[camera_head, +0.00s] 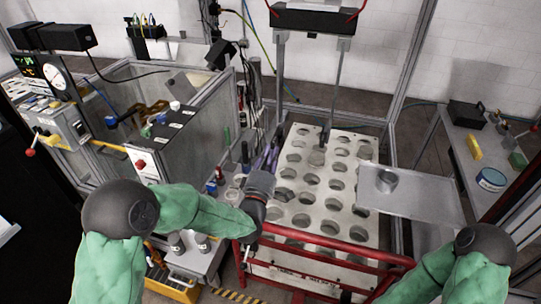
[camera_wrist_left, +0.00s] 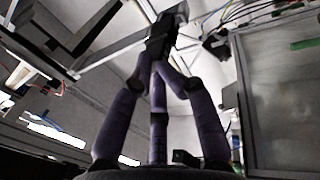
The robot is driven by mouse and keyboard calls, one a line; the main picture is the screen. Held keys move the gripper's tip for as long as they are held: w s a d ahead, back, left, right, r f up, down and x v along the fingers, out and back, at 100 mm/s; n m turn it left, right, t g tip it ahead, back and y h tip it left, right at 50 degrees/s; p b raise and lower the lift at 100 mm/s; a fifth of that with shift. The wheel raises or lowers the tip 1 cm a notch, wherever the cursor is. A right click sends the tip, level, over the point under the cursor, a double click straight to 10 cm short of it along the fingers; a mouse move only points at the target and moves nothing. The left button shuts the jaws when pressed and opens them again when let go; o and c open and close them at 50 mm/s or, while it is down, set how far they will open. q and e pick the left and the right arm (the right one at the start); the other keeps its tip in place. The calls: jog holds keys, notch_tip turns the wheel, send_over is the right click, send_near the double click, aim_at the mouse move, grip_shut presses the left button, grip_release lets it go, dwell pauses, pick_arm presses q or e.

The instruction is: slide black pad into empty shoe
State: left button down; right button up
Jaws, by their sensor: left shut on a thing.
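My left gripper (camera_head: 272,142) has purple fingers and stands up beside the left leg (camera_head: 280,75) of the gantry gripper. In the left wrist view its fingers (camera_wrist_left: 158,50) are closed together around a small dark piece (camera_wrist_left: 160,32), which looks like the black pad. A grey end, perhaps of the leg, shows just beyond it. Whether pad and shoe touch, I cannot tell. The right leg (camera_head: 344,70) of the gantry gripper has a black piece (camera_head: 326,133) at its bottom. My right gripper is out of the head view.
A white plate with several round holes (camera_head: 310,195) lies under the gantry. A red rail (camera_head: 325,243) runs in front of it. A grey tray with a metal cup (camera_head: 386,181) is at the right.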

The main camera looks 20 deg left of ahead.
aim_at(276, 144)
pick_arm(q)
jog(key=shift+w+d+b, duration=0.1)
jog(key=shift+w+b, duration=1.25)
jog(key=shift+w, duration=1.4)
jog(key=c, duration=1)
grip_release()
jog(key=shift+s, duration=0.1)
jog(key=v, duration=1.2)
